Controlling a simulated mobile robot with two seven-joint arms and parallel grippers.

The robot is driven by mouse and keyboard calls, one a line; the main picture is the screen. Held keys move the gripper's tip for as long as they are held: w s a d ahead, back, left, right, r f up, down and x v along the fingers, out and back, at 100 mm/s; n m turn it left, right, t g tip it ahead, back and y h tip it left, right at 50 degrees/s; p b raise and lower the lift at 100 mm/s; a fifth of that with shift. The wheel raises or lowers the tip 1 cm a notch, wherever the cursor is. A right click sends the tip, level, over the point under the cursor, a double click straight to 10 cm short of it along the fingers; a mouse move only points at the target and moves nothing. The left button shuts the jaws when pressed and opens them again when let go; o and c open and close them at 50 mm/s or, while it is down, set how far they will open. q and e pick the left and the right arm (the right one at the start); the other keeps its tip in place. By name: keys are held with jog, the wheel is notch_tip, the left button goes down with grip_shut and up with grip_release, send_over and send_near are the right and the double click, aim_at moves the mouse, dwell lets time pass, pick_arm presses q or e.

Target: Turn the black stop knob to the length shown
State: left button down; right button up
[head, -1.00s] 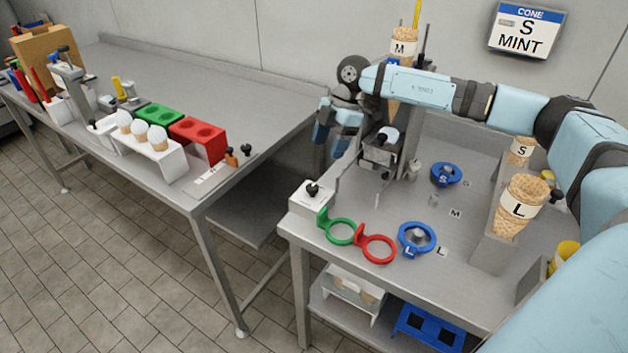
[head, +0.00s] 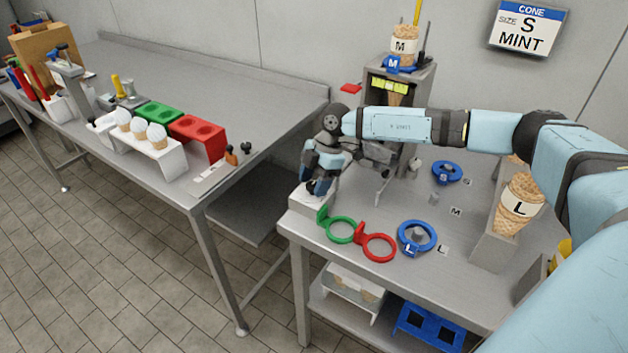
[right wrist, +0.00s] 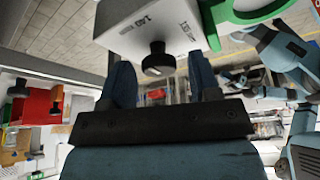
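A black knob (right wrist: 157,60) stands on a white box (right wrist: 150,25) in the right wrist view. In the head view, the white box (head: 306,203) sits at the near left corner of the right table, and the black knob (head: 312,188) is partly hidden by my gripper. My right gripper (head: 314,182) is over the box, fingers apart. In the right wrist view its fingers (right wrist: 160,82) stand either side of the knob with gaps, so it is open. The wall sign (head: 526,32) reads cone size S, mint. My left gripper is not seen in the head view.
A green ring (head: 341,231), a red ring (head: 378,249) and a blue L ring (head: 416,238) stand close right of the box. A blue S ring (head: 447,172) is farther back. A large L cone (head: 518,205) stands at right. A gap separates the left table (head: 240,95).

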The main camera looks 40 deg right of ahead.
jog(key=c, duration=0.7)
jog(key=shift+c, duration=0.2)
